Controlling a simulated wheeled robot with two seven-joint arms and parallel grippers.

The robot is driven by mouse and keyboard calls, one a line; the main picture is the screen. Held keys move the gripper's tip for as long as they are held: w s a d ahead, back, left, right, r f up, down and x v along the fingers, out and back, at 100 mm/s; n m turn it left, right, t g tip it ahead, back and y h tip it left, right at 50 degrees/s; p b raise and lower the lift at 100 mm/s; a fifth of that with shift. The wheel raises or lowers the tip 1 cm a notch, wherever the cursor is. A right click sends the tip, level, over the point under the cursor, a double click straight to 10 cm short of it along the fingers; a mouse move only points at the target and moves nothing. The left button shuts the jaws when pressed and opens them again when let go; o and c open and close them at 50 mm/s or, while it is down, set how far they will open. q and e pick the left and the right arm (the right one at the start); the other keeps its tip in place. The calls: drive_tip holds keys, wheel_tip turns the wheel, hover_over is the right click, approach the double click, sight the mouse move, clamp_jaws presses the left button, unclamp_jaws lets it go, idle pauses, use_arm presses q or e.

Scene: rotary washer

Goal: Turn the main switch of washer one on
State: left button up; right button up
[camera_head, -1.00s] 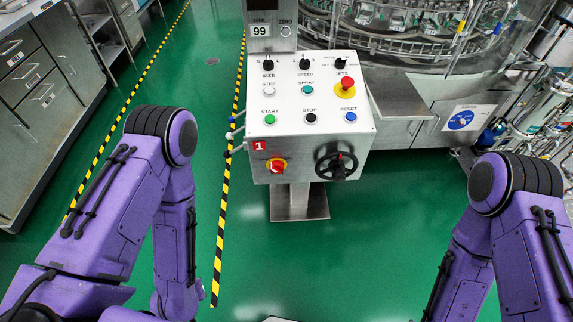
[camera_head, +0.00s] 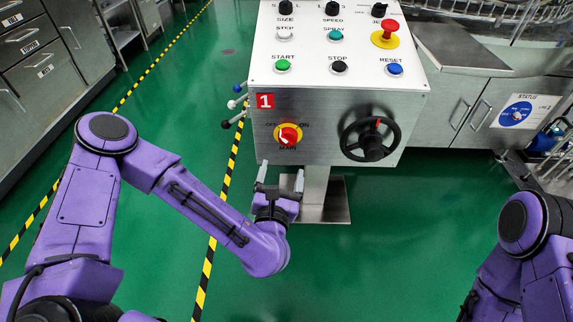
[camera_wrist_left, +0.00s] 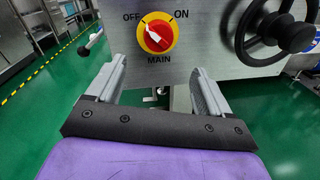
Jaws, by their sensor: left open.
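The main switch (camera_head: 288,135) is a red knob on a yellow disc, on the front face of the control box (camera_head: 330,100) marked with a red "1" label. In the left wrist view the main switch (camera_wrist_left: 157,35) shows OFF at its upper left, ON at its upper right and MAIN below; its white pointer is turned toward the OFF side. My left gripper (camera_head: 280,180) is below the switch in the head view, open and empty, apart from the knob. In the left wrist view its two fingers (camera_wrist_left: 155,80) stand wide apart, below the switch. My right gripper is not in view.
A black handwheel (camera_head: 370,139) is right of the switch. Levers with ball ends (camera_head: 236,105) stick out at the box's left. Push buttons and a red stop button (camera_head: 390,27) are on top. A post (camera_head: 318,190) stands below the box; green floor surrounds it.

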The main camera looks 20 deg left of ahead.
sight(287, 143)
use_arm(q)
drive_tip(key=w, duration=0.3)
drive_tip(key=w+a, duration=0.1)
drive_tip(key=w, duration=0.3)
drive_tip(key=w+a, duration=0.1)
drive_tip(key=w, duration=0.2)
drive_tip(key=shift+w+r, duration=0.2)
drive_tip(key=shift+w, duration=0.05)
drive_tip(key=c, duration=1)
